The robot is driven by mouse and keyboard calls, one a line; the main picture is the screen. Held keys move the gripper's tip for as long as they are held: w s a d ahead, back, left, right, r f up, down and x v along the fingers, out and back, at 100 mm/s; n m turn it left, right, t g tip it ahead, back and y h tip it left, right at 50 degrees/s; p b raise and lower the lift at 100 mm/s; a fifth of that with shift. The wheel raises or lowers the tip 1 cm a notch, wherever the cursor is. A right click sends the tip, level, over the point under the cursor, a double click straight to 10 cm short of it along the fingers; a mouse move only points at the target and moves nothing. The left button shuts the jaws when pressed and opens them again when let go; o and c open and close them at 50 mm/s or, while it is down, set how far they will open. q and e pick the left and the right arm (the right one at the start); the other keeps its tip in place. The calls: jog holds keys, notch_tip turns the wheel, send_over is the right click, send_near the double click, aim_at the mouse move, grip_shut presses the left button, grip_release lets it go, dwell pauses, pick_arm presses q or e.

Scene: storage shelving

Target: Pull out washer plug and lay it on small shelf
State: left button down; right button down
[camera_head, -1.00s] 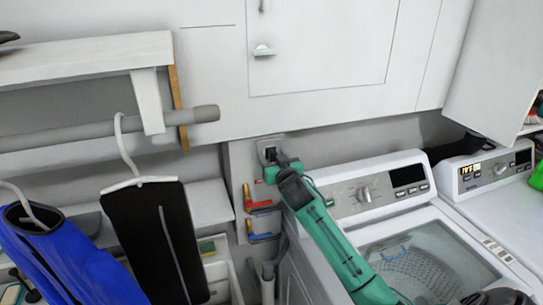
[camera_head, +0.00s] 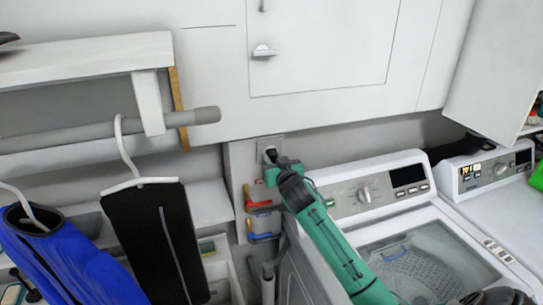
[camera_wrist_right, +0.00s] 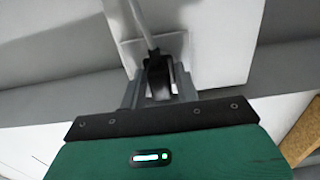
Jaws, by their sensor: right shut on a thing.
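The washer plug (camera_wrist_right: 158,77) is black with a grey cord and sits between the two fingers of my right gripper (camera_wrist_right: 157,92) in the right wrist view. My right gripper (camera_head: 271,158) is shut on it, close in front of the wall outlet (camera_head: 270,143). I cannot tell whether the prongs are in the outlet. In the head view the fingers mostly hide the plug. A small white shelf (camera_head: 207,204) lies left of the outlet, behind the hanging clothes. My left gripper is not in view.
The open-lidded washer (camera_head: 440,222) stands right of the outlet, under my right arm. Red and blue valves (camera_head: 262,205) are below the outlet. A black garment (camera_head: 155,240) and a blue one (camera_head: 65,265) hang at left, in front of part of the shelf.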

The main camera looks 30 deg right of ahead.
jog(key=shift+p+v, duration=0.65)
jog(key=shift+v, duration=2.15)
jog(key=shift+r, duration=0.1)
